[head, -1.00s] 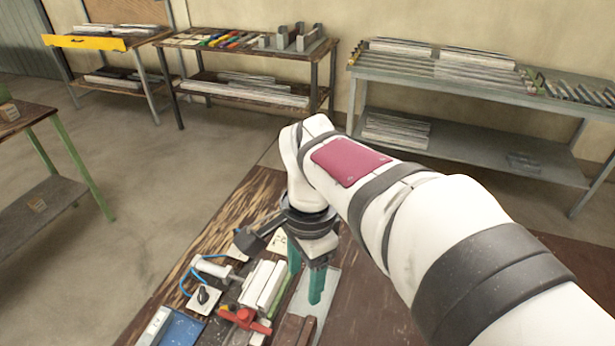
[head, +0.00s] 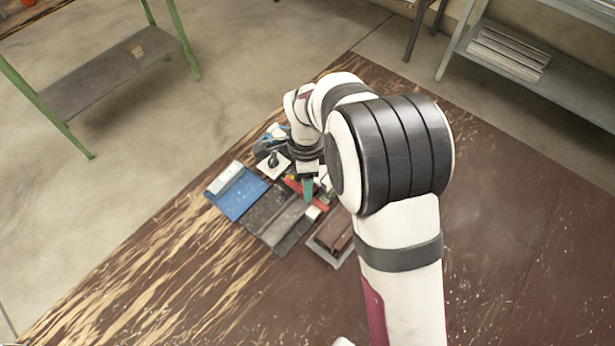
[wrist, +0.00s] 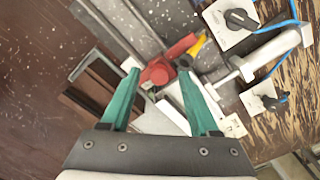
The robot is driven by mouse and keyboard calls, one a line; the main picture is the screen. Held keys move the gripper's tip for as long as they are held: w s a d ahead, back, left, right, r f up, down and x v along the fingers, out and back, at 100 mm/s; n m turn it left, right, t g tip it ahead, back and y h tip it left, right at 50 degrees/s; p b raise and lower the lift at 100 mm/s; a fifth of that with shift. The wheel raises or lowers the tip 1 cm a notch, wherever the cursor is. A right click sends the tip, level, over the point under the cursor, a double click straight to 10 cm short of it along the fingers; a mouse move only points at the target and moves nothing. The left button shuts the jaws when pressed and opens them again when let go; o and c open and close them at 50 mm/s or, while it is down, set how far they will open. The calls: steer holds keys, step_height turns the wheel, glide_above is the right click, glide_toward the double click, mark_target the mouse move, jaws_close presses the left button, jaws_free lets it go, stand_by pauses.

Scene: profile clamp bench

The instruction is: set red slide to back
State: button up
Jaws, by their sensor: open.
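The red slide (wrist: 160,72) appears in the wrist view as a red part with a rounded body and an arm reaching up to the right. It sits on a pale metal fixture (wrist: 172,112). My gripper (wrist: 159,71) is open, with its two teal fingers on either side of the red part in the picture. I cannot tell whether they touch it or are above it.
A brown block (head: 333,232) is nearer. Black-knobbed white plates (wrist: 226,25) and blue tubing are close by. The near bench is clear.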

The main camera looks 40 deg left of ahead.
steer(key=shift+f, duration=0.1)
jaws_close()
stand_by(0.3)
stand_by(1.1)
